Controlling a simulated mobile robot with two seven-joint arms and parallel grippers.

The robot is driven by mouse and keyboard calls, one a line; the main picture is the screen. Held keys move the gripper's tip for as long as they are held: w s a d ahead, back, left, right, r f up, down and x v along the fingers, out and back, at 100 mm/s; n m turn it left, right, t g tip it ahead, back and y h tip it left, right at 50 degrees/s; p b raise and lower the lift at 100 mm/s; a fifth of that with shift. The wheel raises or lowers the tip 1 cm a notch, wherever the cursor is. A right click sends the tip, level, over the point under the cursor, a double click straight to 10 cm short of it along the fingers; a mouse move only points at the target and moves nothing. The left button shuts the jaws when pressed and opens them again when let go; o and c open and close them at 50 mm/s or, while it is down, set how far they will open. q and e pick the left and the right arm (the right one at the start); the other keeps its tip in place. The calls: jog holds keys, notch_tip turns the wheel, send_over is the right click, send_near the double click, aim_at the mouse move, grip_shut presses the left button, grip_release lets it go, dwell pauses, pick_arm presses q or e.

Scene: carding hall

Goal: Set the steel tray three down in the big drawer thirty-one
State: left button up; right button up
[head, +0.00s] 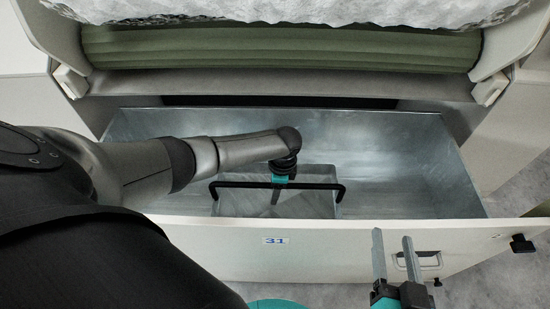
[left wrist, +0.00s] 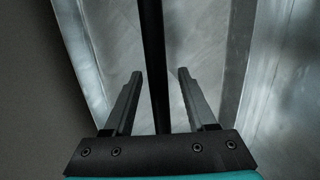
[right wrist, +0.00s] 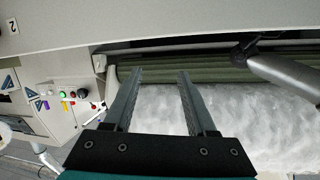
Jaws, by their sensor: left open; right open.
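The big drawer (head: 400,160), a galvanised steel box with a white front marked 31, is pulled open. The steel tray (head: 315,205) is inside it, near the front wall left of the middle, with a black bar handle (head: 235,184) across its top. I cannot tell whether its base rests flat on the drawer floor. No number shows on it. My left gripper (head: 277,194) points down at the middle of the handle. In the left wrist view the handle (left wrist: 151,35) runs between its open fingers. My right gripper (head: 392,238) is open and empty, in front of the drawer's front.
A green roller (head: 280,50) with white fibre (head: 300,10) above it spans the machine behind the drawer. The drawer's right part is empty. A control panel (right wrist: 65,100) shows in the right wrist view.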

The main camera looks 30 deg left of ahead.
pick_arm(q)
jog(key=shift+r, duration=0.1)
